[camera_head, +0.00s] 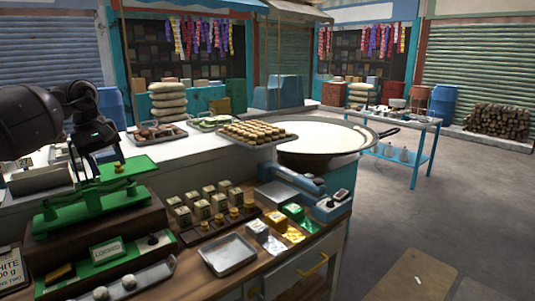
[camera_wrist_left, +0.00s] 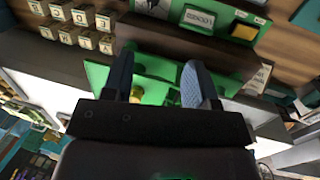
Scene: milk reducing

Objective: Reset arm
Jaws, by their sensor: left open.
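My left gripper (camera_head: 97,160) hangs over the green balance scale (camera_head: 95,205) at the left of the head view. In the left wrist view its two fingers (camera_wrist_left: 158,75) are spread apart with nothing held between them. A small brass weight (camera_head: 118,167) rests on the scale's green pan (camera_head: 135,167); it also shows near the left finger in the wrist view (camera_wrist_left: 136,96). The gap between fingers and pan is hard to judge. My right gripper is in neither view.
A metal tray (camera_head: 229,254) lies on the wooden counter in front. A wide pan of white milk (camera_head: 322,137) and a tray of round sweets (camera_head: 258,132) are farther back. Open floor lies right.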

